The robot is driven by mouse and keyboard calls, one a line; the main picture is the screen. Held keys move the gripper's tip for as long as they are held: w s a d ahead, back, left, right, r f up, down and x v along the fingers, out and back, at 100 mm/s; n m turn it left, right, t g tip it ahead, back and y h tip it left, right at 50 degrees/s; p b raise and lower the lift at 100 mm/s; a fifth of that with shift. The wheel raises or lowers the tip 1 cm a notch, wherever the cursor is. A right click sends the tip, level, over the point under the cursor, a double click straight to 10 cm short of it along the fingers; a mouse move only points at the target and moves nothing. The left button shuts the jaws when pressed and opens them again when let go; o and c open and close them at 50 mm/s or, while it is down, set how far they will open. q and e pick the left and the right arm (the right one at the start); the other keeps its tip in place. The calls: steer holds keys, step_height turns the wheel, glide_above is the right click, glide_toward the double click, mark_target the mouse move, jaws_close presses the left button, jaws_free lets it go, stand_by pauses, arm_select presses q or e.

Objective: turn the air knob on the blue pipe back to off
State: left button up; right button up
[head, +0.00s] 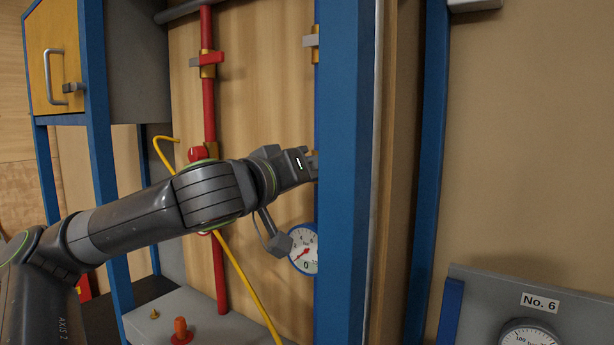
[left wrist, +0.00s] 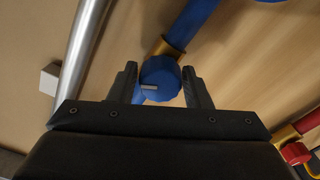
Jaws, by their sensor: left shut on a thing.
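The blue air knob (left wrist: 160,76) shows in the left wrist view, with a short pale mark on its face. It sits on the blue pipe (left wrist: 192,22) beside a brass collar (left wrist: 166,48). My left gripper (left wrist: 159,70) has one finger on each side of the knob and is shut on it. In the head view my left gripper (head: 312,166) reaches in from the left, its tip partly behind the blue post (head: 342,200). The knob is hidden there, and only a thin strip of the blue pipe shows beside the post. My right gripper is in neither view.
A red pipe (head: 208,110) with a red knob (head: 197,153) stands behind my left arm. A yellow hose (head: 247,277) crosses below it. A gauge (head: 303,252) sits under the gripper. A grey steel tube (left wrist: 84,45) runs left of the knob in the wrist view.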

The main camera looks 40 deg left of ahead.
arm_select(q)
steer(key=shift+o, duration=0.2)
steer(key=shift+f+n, duration=0.1)
steer(key=shift+n, duration=0.4)
steer(key=shift+o, duration=0.7)
steer(key=shift+w+f+n+b, duration=0.1)
steer(key=shift+n+b, duration=0.55)
steer(key=shift+n, duration=0.95)
steer(key=shift+b, duration=0.3)
